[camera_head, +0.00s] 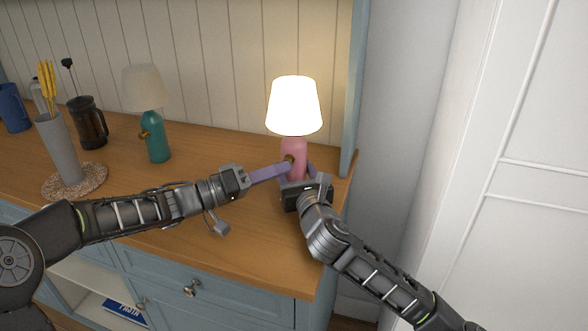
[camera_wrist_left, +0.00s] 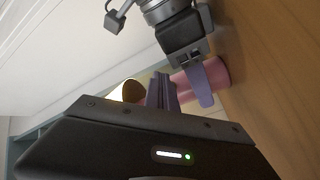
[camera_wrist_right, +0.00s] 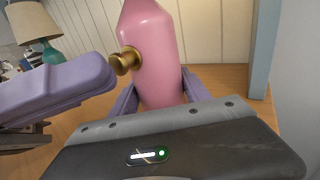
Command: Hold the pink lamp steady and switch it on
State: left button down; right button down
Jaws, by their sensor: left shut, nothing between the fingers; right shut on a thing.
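The pink lamp (camera_head: 294,152) stands upright at the right end of the wooden counter, its shade (camera_head: 294,105) glowing bright. It also shows tilted in the left wrist view (camera_wrist_left: 218,74). A brass knob (camera_wrist_right: 125,61) sticks out from the side of its base. My right gripper (camera_wrist_right: 158,94) is shut on the pink base, one purple finger on each side, low on the body. My left gripper (camera_head: 284,169) is shut and empty, its fingertips right beside the knob. I cannot tell whether they touch it.
A teal lamp (camera_head: 156,135) with an unlit shade stands to the left on the counter (camera_head: 200,235). Further left are a French press (camera_head: 90,122), a grey vase (camera_head: 60,148) on a woven mat (camera_head: 93,182) and a blue container (camera_head: 13,108). A blue side post (camera_head: 352,90) rises just right of the pink lamp.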

pick_arm(q)
jog(key=shift+s+a, duration=0.3)
jog(key=shift+s, duration=0.6)
jog(key=shift+s+a, duration=0.25)
jog(key=shift+s, duration=0.6)
jog(key=shift+s+a, duration=0.3)
jog(key=shift+s, duration=0.6)
pick_arm(e)
jog(key=shift+c, duration=2.1)
grip_release()
jog(key=v, duration=1.2)
